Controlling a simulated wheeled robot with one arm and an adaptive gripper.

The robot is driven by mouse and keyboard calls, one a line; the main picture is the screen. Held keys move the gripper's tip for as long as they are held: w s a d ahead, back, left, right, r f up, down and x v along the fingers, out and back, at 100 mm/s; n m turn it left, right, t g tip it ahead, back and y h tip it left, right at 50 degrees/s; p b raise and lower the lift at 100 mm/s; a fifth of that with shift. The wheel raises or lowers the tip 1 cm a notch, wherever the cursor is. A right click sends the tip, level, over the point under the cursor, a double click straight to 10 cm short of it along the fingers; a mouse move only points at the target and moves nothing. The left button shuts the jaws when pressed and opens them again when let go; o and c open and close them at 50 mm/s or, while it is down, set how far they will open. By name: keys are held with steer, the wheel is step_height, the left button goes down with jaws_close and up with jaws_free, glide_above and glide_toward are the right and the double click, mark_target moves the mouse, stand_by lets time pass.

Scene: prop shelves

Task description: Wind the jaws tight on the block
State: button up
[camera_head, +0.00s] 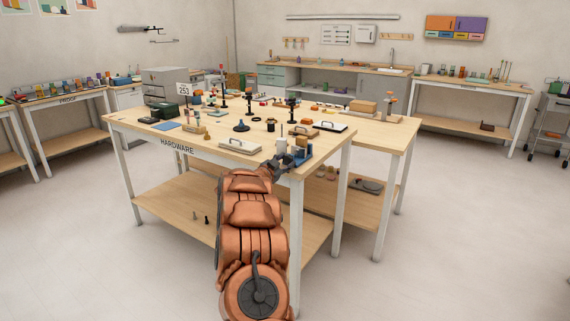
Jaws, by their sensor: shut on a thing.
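A small blue vise (301,153) stands at the near right corner of the HARDWARE table (200,146). My gripper (283,162) reaches over the table's near edge and is at the vise's near left side. It is shut on what looks like the vise's handle, which is mostly hidden behind the fingers. The jaws and the block between them are too small to make out, so I cannot tell how closely the jaws meet the block.
A grey case with a handle (240,146) lies left of my gripper, and a flat black-handled case (331,126) lies behind the vise. Several small props stand further back on the table. A lower shelf (180,212) lies beneath. The floor (450,240) at right is clear.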

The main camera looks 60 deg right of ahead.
steer(key=o, duration=1.1)
steer(key=a, duration=1.2)
steer(key=shift+s, duration=0.3)
